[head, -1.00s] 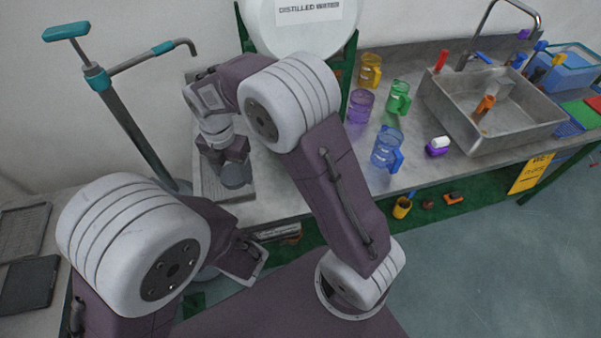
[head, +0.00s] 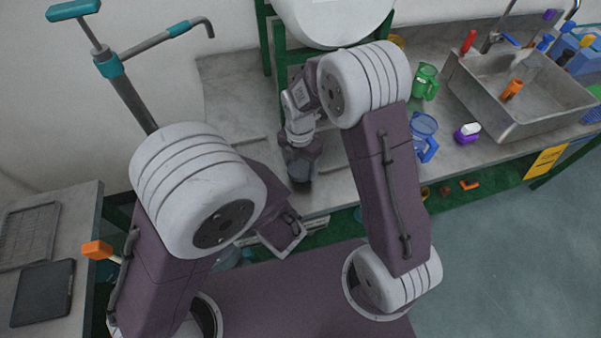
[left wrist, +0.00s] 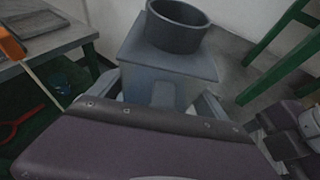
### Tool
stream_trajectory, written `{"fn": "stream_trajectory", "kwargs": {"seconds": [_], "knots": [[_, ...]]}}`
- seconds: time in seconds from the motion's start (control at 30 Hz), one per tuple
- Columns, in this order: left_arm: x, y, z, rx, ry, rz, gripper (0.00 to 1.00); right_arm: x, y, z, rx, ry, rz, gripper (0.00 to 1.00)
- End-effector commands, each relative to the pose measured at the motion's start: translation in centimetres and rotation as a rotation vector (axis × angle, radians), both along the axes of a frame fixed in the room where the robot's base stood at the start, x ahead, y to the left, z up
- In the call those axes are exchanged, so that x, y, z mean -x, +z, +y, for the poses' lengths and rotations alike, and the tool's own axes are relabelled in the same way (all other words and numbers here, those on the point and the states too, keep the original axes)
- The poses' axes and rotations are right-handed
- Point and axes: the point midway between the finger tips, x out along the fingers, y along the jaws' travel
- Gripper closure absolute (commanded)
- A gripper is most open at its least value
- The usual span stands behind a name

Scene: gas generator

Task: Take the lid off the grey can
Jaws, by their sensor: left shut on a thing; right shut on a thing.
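In the left wrist view a blue-grey can (left wrist: 165,70) with a wide, dark grey round neck (left wrist: 178,28) stands between the fingers of my left gripper (left wrist: 163,97), which is shut on it. The neck looks open at the top. In the head view the can is mostly hidden behind my left arm. My right gripper (head: 300,158) points down near the bench and is shut on a small dark grey round piece (head: 300,178), probably the lid. It is apart from the can. My left gripper's fingers are hidden in the head view.
A white tank (head: 335,18) on a green stand is behind my right arm. A grey pump with teal handles (head: 120,70) stands at left. The bench (head: 235,100) holds a green mug (head: 425,80), a blue mug (head: 424,135) and a sink (head: 520,90). Another table (head: 85,220) is at far left.

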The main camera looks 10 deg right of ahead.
Motion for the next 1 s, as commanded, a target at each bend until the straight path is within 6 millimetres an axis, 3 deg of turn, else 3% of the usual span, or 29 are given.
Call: {"fn": "stream_trajectory", "kwargs": {"seconds": [0.17, 0.37, 0.73, 0.77, 0.8, 1.0], "knots": [[0.0, 0.0, 0.0, -0.001, 0.000, -0.004, 1.00, 0.1, -0.7, 0.0, 0.001, 0.000, 0.002, 0.88], [0.0, -0.3, 0.0, -0.001, 0.000, -0.003, 1.00, 0.1, -3.7, 0.0, 0.001, 0.000, 0.002, 0.88], [0.0, -0.5, 0.0, -0.001, 0.000, -0.003, 1.00, 0.0, -4.1, 0.0, 0.000, 0.000, 0.000, 0.88], [0.0, -0.4, 0.0, -0.001, 0.000, -0.004, 1.00, 0.0, -4.0, 0.0, 0.000, 0.000, 0.000, 0.24], [0.0, -0.4, 0.0, -0.001, 0.000, -0.004, 1.00, 0.0, -4.0, 0.0, 0.000, 0.000, 0.000, 0.13], [0.0, -0.4, 0.0, -0.001, 0.000, -0.003, 1.00, 0.0, -4.0, 0.0, 0.000, 0.000, 0.000, 0.11]]}}
